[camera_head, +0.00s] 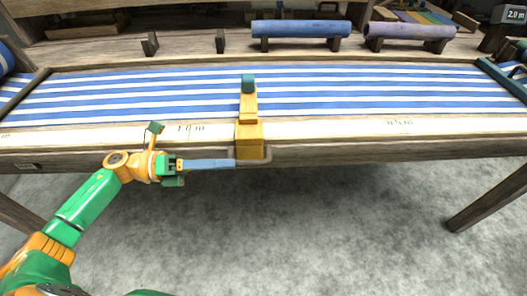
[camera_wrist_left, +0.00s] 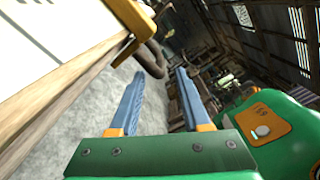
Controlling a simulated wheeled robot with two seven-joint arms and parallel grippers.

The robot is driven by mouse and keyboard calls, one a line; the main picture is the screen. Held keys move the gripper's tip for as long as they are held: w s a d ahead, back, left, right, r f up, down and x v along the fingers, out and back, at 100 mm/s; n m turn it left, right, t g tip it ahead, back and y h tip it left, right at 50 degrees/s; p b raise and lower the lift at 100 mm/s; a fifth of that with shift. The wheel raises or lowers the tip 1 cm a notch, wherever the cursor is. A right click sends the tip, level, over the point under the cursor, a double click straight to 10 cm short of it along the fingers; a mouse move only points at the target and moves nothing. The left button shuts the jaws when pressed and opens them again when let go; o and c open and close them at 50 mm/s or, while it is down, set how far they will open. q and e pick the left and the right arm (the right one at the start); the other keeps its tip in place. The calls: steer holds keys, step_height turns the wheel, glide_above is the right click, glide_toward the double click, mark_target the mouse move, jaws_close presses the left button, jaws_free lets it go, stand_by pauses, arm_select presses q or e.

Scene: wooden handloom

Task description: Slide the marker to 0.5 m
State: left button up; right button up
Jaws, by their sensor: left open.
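The marker (camera_head: 249,138) is a yellow block with a raised arm and a teal tip. It sits on the white scale strip (camera_head: 320,131) along the loom's front beam, between the 1.0 m print on its left and the 0.5 m print on its right, nearer 1.0 m. In the wrist view the handle appears near the fingertips; contact cannot be told. My right gripper is not in view.
Blue-and-white striped cloth (camera_head: 150,94) spans the loom behind the strip. A blue roll (camera_head: 300,28) and a purple roll (camera_head: 410,31) rest on supports at the back. A wooden leg (camera_head: 487,198) stands at the right. Right of the marker, the strip looks clear.

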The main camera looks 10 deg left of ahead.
mark_target(266, 160)
arm_select(q)
steer(key=p+x, duration=0.1)
steer(key=x, duration=0.7)
steer(key=shift+p, duration=0.35)
steer(key=shift+f, duration=0.1)
steer(key=c, duration=0.7)
steer(key=shift+w, duration=0.1)
jaws_close()
steer(key=shift+w+r, duration=0.1)
steer(key=shift+r, duration=0.2)
